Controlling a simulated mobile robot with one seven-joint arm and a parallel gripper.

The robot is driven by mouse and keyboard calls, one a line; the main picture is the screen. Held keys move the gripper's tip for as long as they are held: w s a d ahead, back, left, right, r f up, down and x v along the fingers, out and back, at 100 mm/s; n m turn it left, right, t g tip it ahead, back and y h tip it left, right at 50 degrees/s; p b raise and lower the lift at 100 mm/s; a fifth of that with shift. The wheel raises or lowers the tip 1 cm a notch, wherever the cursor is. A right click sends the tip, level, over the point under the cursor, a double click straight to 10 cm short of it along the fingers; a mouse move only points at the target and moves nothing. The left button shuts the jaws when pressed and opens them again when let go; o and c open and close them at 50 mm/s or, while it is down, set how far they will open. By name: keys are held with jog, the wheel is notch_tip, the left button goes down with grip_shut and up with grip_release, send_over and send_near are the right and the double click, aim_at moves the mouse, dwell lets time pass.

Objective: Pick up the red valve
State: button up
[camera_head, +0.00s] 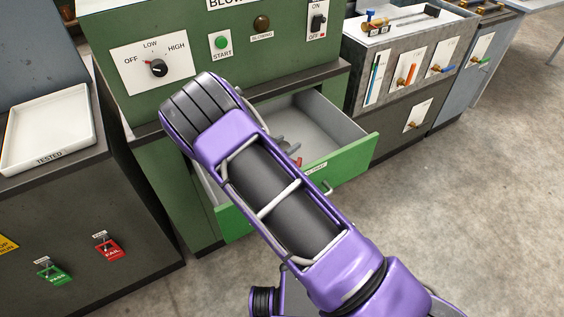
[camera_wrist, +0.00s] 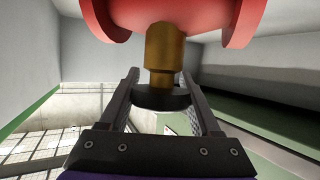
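The red valve (camera_wrist: 172,14) fills the top of the wrist view, with its flanges cut off by the frame edge. A brass stem (camera_wrist: 165,52) runs from it to a black round handwheel (camera_wrist: 163,98). My gripper (camera_wrist: 161,76) has one finger on each side of the handwheel. The wheel spans nearly the whole gap, and I cannot tell whether the fingers press on it. In the head view, a small red part of the valve (camera_head: 298,162) shows inside the open drawer (camera_head: 335,127). My arm hides most of it and the gripper.
The drawer has grey walls and a green front (camera_head: 350,165) with a handle. It is pulled out of the green machine (camera_head: 110,60), which carries a dial and switches. A white tray (camera_head: 48,128) marked "TESTED" stands at left. The floor at right is clear.

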grip_shut()
jog(key=shift+w+r, duration=0.1)
jog(key=shift+r, duration=0.05)
